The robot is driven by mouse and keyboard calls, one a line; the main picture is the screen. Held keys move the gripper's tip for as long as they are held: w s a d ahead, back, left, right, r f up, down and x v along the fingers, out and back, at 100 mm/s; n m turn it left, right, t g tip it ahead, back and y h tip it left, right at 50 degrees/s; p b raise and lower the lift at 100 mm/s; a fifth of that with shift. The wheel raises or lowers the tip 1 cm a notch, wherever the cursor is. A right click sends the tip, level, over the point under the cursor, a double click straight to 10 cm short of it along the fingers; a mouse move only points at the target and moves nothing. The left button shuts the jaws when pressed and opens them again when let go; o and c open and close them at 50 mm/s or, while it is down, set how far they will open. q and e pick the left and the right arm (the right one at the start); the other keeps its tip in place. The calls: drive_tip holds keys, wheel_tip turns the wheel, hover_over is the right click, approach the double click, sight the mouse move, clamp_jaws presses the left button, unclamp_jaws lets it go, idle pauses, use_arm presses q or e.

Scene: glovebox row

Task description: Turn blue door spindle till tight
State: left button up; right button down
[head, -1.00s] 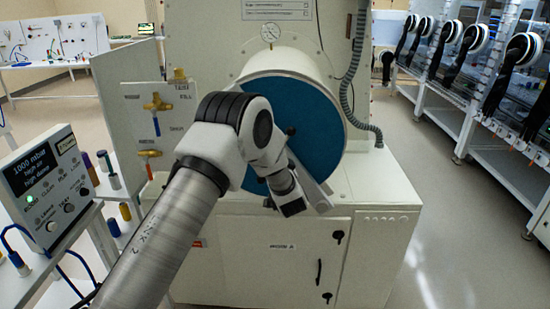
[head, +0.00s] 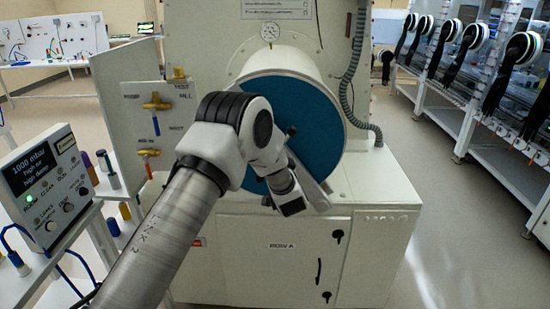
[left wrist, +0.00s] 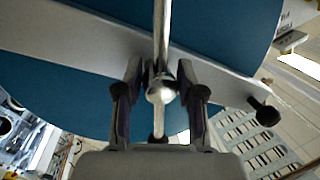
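The blue round door (head: 310,110) closes the end of a cream cylinder in the head view. It fills the back of the left wrist view (left wrist: 60,85). A pale grey bar (left wrist: 90,45) crosses the door, with a black knob (left wrist: 264,112) near one end. The metal spindle (left wrist: 161,88), a round hub with a thin rod through it, stands before the bar. My left gripper (left wrist: 160,75) has one finger on each side of the hub. Whether the fingers press on it is unclear. In the head view my arm hides the spindle. My right gripper is not in view.
A panel with brass valves (head: 156,102) stands left of the door. A control box reading 1000 mbar (head: 45,180) is further left. A grey hose (head: 350,90) hangs at the right. Glove ports (head: 475,38) line the right side, with open floor (head: 420,200) before them.

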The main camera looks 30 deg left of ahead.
use_arm(q)
drive_tip(key=v, duration=1.2)
drive_tip(key=s+d+f+m+g+h+b, duration=0.1)
drive_tip(key=s+f+g+h, duration=0.1)
drive_tip(key=s+f, duration=0.6)
drive_tip(key=s+d+f+m+g+h+b, duration=0.1)
drive_tip(key=s+f+m+g+h, duration=0.15)
drive_tip(key=f, duration=1.05)
drive_tip(key=s+d+f+m+g+h+b, duration=0.1)
drive_tip(key=s+f+h+b, duration=0.15)
drive_tip(key=s+f, duration=0.55)
drive_tip(key=s+d+f+n+g+h, duration=0.1)
drive_tip(key=s+d+f+g+h, duration=0.2)
drive_tip(key=s, duration=0.6)
drive_tip(key=s+d+f+n+g+h, duration=0.1)
drive_tip(key=s+d+f+g, duration=0.3)
drive_tip(key=s, duration=0.6)
drive_tip(key=shift+d+f+h+p, duration=0.3)
drive_tip(key=shift+d+f+h, duration=0.2)
drive_tip(key=shift+d+h, duration=0.45)
